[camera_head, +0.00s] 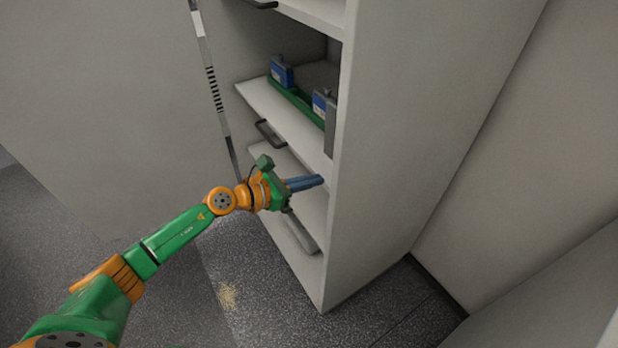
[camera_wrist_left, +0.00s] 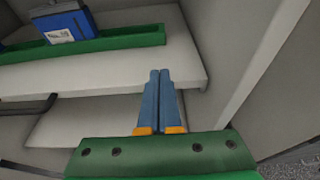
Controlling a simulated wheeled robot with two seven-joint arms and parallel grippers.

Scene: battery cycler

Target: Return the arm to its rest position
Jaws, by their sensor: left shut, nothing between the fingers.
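My left arm (camera_head: 180,232) is green and orange and reaches from the lower left to the open front of a grey cabinet (camera_head: 385,130). My left gripper (camera_head: 321,180) has blue fingers lying side by side, shut with nothing between them. It is at the cabinet's opening, in front of the shelves. In the left wrist view the shut fingers (camera_wrist_left: 160,72) point toward the front edge of a shelf (camera_wrist_left: 190,62); I cannot tell if they touch it. My right gripper is not in view.
Blue battery boxes (camera_head: 282,72) (camera_head: 323,102) stand at a green tray (camera_head: 296,101) on the upper shelf. Dark handles (camera_head: 269,133) (camera_head: 300,232) stick out at the shelf fronts. An open door panel (camera_head: 100,100) stands left.

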